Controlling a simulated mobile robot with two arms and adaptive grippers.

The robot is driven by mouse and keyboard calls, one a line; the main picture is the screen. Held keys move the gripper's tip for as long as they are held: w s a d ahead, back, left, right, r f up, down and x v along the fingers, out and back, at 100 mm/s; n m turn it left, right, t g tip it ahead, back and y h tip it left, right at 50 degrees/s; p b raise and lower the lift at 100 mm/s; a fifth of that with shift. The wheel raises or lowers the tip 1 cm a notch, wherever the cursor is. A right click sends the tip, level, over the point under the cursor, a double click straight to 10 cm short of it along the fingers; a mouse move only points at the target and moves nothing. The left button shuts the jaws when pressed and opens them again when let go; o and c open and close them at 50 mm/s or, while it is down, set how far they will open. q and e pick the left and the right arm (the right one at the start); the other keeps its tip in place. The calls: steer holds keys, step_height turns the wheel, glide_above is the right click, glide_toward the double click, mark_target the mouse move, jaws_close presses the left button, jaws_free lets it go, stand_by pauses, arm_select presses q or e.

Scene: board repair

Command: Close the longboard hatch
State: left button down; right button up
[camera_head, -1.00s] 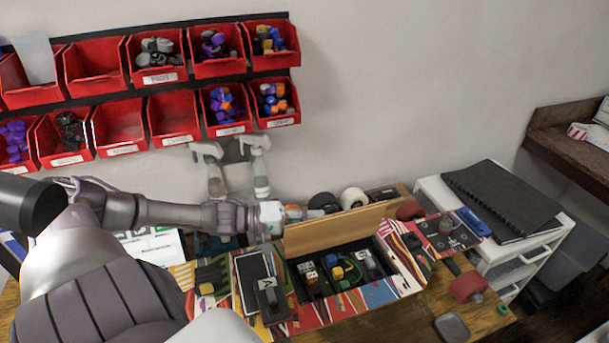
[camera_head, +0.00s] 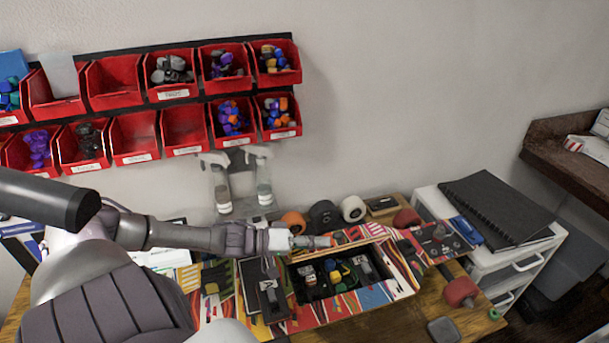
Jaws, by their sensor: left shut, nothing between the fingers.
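The longboard (camera_head: 345,303) lies on the workbench with a multicoloured patterned deck. Its hatch compartment (camera_head: 338,275) is open, with black, yellow and blue electronic parts showing inside. The hatch lid (camera_head: 345,249) stands along the compartment's far edge and shows as a narrow wooden strip with bright patterning above it. My left gripper (camera_head: 322,242) is shut and empty, at the lid's upper edge toward its left end. Whether it touches the lid is unclear. My right gripper is out of view.
Spray bottles (camera_head: 262,182) and several wheels (camera_head: 352,208) stand behind the board. Red parts bins (camera_head: 135,136) hang on the wall. A white drawer unit (camera_head: 522,262) with a black notebook (camera_head: 498,207) stands right. A small grey tray (camera_head: 444,330) lies at the bench front.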

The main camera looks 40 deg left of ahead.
arm_select(q)
steer(key=shift+a, duration=0.1)
steer(key=v, duration=0.6)
steer(key=shift+s+a, duration=0.2)
steer(key=shift+s, duration=0.1)
steer(key=shift+s+a, duration=0.1)
steer(key=shift+a, duration=0.1)
steer(key=w+a+r+b, duration=0.4)
steer(key=a+b, duration=0.2)
steer(key=shift+m, duration=0.4)
steer(key=shift+w+d+f+p, duration=0.15)
steer(key=shift+w+d+f, duration=0.6)
steer(key=shift+d, duration=0.8)
steer(key=shift+w+d+f+p, duration=0.1)
steer(key=shift+w+d+f, duration=0.3)
steer(key=shift+w+d, duration=0.95)
steer(key=shift+w+d+f+p, duration=0.15)
steer(key=shift+w+d+f, duration=0.45)
steer(key=shift+d, duration=1.2)
